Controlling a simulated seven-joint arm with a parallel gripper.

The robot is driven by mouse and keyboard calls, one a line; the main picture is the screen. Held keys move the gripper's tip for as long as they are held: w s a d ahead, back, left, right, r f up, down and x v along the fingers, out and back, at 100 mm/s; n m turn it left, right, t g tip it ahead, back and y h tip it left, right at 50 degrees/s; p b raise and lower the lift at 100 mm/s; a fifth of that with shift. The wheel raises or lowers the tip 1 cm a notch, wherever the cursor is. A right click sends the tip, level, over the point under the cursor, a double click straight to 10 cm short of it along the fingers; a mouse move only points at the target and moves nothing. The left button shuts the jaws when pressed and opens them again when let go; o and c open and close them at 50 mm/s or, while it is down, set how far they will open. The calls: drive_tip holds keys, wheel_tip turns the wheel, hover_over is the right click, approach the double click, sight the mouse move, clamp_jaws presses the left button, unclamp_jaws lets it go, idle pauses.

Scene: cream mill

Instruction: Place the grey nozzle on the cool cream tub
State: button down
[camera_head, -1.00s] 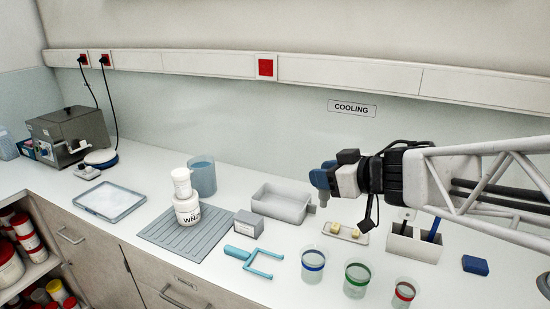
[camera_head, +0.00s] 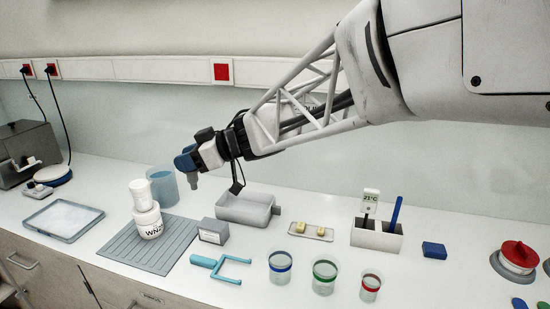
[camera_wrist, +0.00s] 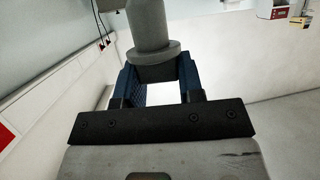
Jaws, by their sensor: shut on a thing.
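My gripper (camera_head: 184,162) is shut on the grey nozzle (camera_head: 194,181), which hangs below the blue fingertips. In the wrist view the nozzle (camera_wrist: 150,30) shows between the blue fingers (camera_wrist: 160,75). The white cream tub (camera_head: 149,223), with dark lettering, stands upright on a grey ribbed mat (camera_head: 112,245). A white cylindrical piece (camera_head: 140,194) sits on top of it. In the head view, the gripper is above and to the right of the tub, with the nozzle apart from it.
A blue-grey beaker (camera_head: 162,187) stands behind the tub. A grey box (camera_head: 209,231), an open grey tray (camera_head: 245,212) and a blue fork-shaped tool (camera_head: 222,268) are to the right. Several banded glasses stand in front, including a blue-banded one (camera_head: 280,267). A shallow tray (camera_head: 63,220) lies left.

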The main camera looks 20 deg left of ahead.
drive_tip(key=s+a+n+g, duration=0.2)
drive_tip(key=s+a+g, duration=0.1)
drive_tip(key=a, duration=0.7)
drive_tip(key=shift+s+a+f+n+h, duration=0.25)
drive_tip(key=shift+a+f+n+h, duration=0.1)
drive_tip(key=shift+f+h, duration=0.1)
drive_tip(key=w+a+f, duration=0.1)
drive_tip(key=w+a, duration=0.8)
drive_tip(key=a, duration=0.4)
drive_tip(key=shift+f, duration=0.25)
drive_tip(key=shift+w+f, duration=0.1)
drive_tip(key=shift+f, duration=1.65)
drive_tip(key=shift+f, duration=0.15)
drive_tip(key=c, duration=0.7)
unclamp_jaws()
drive_tip(key=shift+c, duration=0.2)
